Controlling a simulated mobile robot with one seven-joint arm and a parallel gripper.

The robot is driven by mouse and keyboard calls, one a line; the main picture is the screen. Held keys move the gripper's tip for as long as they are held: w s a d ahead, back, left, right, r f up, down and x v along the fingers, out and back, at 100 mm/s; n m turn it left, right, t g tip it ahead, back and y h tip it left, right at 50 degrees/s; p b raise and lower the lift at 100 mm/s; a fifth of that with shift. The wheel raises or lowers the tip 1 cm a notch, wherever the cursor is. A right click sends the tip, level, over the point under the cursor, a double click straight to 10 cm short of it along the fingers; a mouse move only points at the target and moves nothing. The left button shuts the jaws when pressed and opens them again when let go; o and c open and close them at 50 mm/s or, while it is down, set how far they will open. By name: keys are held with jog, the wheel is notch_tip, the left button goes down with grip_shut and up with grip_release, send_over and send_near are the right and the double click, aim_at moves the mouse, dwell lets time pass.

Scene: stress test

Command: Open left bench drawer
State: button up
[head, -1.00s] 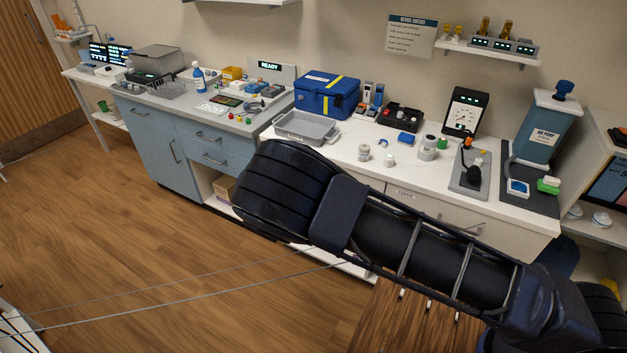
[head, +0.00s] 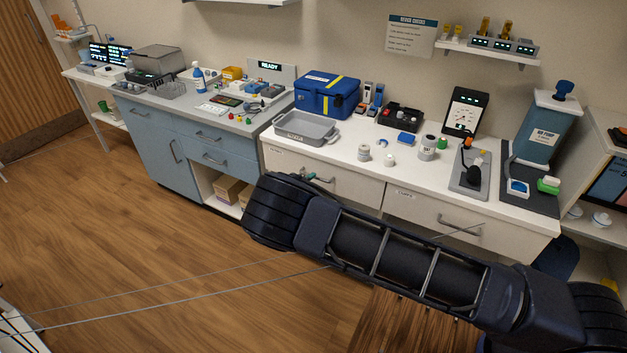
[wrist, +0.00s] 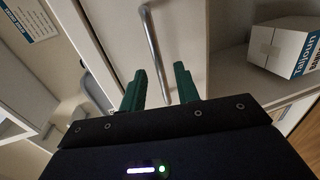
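The left bench drawer (head: 345,188) is a white front under the left part of the white worktop, and it looks closed. Its metal bar handle (wrist: 152,42) shows in the wrist view, running across the pale drawer front. My gripper (wrist: 160,70) has two green fingers spread apart, with the handle's near end between them in the picture and gaps on both sides. I cannot tell how deep the handle sits between them. In the head view, a green fingertip (head: 310,176) shows at the handle, and my dark arm hides most of the gripper.
The right white drawer (head: 430,212) has its own handle. A grey tray (head: 306,129) and a blue case (head: 327,95) stand on the worktop above. A box (wrist: 285,45) sits in the open shelf beside the drawer. Blue cabinets (head: 160,150) stand to the left.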

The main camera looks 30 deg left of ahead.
jog(key=shift+x, duration=1.3)
grip_shut()
jog(key=f+v, duration=0.3)
jog(key=v, duration=1.3)
jog(key=s+f+v, duration=0.1)
jog(key=f+v, duration=0.3)
jog(key=v, duration=1.3)
jog(key=shift+s, duration=0.55)
jog(key=shift+r, duration=0.1)
grip_release()
